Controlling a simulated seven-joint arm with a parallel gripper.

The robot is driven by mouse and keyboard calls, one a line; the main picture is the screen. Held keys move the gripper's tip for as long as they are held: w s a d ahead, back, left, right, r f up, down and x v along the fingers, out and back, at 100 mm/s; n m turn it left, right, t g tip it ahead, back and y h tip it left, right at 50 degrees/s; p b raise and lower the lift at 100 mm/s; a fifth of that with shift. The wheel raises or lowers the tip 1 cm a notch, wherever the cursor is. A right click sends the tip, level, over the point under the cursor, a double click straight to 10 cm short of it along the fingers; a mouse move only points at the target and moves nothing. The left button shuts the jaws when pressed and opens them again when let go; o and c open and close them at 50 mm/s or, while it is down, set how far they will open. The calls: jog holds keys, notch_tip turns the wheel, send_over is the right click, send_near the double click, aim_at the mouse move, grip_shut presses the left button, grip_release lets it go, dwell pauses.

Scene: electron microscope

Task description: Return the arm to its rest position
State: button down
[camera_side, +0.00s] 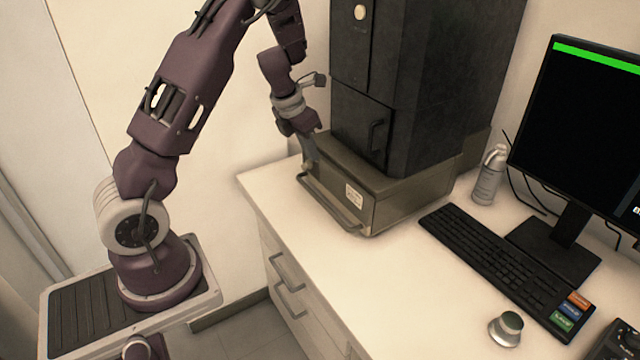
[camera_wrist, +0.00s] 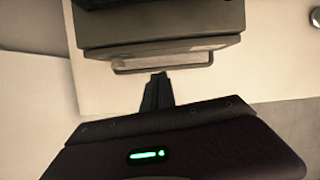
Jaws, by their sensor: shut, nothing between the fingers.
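My arm reaches from its base at the left over to the bench in the side view. My gripper (camera_side: 309,163) points down beside the left front corner of the low olive box (camera_side: 385,200) under the dark cabinet. In the wrist view my gripper (camera_wrist: 158,78) is shut and empty, its fingertips just short of the bar handle (camera_wrist: 163,62) on the box front. The same handle (camera_side: 330,205) shows in the side view. I cannot tell whether the fingertips touch the box or handle.
The dark microscope cabinet (camera_side: 415,85) rises close beside my wrist. A keyboard (camera_side: 505,265), a spray bottle (camera_side: 488,178), a monitor (camera_side: 590,120) and a round knob (camera_side: 507,327) occupy the right of the white bench (camera_side: 400,290). Open space lies between my base and the bench's drawers (camera_side: 290,285).

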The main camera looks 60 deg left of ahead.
jog(key=d+r+n+t+y, duration=0.2)
jog(key=r+n+t, duration=0.1)
jog(key=r+n, duration=0.65)
jog(key=d+r+n+t+y, duration=0.2)
jog(key=d+r+n+t, duration=0.1)
jog(key=r+n, duration=0.6)
jog(key=s+d+n+g+h, duration=0.2)
jog(key=s+d+n, duration=0.6)
jog(key=s, duration=0.4)
jog(key=s+d+f+n+g+h, duration=0.1)
jog(key=s+d+n+g+h, duration=0.1)
jog(key=s+d+n, duration=0.6)
jog(key=s+d, duration=0.2)
jog(key=s, duration=0.2)
jog(key=shift+d+f, duration=0.15)
jog(key=shift+d, duration=0.15)
